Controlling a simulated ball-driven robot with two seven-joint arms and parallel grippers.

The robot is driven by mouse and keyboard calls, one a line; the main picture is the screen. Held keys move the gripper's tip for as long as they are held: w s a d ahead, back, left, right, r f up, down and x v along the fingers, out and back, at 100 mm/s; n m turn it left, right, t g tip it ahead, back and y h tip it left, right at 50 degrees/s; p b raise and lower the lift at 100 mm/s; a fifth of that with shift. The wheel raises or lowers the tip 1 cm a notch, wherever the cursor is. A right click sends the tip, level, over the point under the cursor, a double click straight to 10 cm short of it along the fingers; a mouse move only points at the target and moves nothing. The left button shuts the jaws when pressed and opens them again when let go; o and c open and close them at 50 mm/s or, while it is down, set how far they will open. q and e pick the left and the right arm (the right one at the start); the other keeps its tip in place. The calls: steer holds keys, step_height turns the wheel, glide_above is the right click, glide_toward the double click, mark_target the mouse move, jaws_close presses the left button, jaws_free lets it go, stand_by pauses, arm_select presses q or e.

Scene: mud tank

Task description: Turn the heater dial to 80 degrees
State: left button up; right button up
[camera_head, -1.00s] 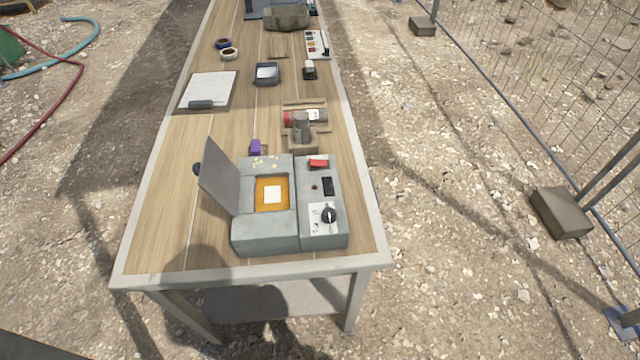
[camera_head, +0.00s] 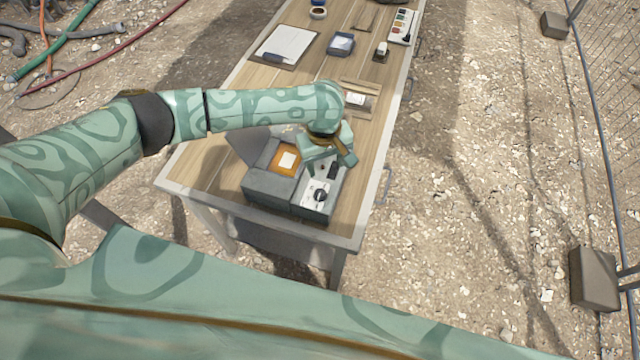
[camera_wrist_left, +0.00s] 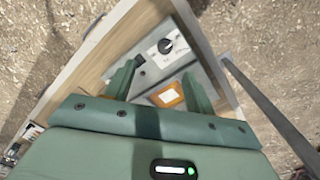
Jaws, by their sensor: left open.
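The heater dial (camera_head: 320,195) is a black knob on a white plate, on the control panel at the right of the grey heater box (camera_head: 268,187). In the left wrist view the dial (camera_wrist_left: 166,45) lies beyond my fingertips, with a pale pointer line; its scale is too small to read. My left gripper (camera_head: 328,162) hangs over the panel, just behind the dial as the head sees it. In the left wrist view my left gripper (camera_wrist_left: 160,72) has its fingers apart, with nothing between them. It appears apart from the dial. My right gripper is out of view.
The box's lid stands open on its left, beside an orange-framed well (camera_head: 285,160). Farther up the wooden table (camera_head: 215,165) are a clipboard (camera_head: 287,45), a dark blue tray (camera_head: 341,44) and a switch panel (camera_head: 403,26). A fence runs along the right.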

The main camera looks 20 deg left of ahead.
mark_target(320, 192)
arm_select(q)
steer(key=shift+n+y, duration=0.3)
steer(key=shift+n, duration=0.3)
steer(key=f+b, duration=0.2)
steer(key=f, duration=0.3)
steer(key=a+f+b, duration=0.1)
steer(key=f, duration=0.4)
steer(key=f+b, duration=0.2)
steer(key=f, duration=0.3)
steer(key=shift+w+a+b, duration=0.25)
steer(key=shift+w+b, duration=0.1)
steer(key=c, duration=1)
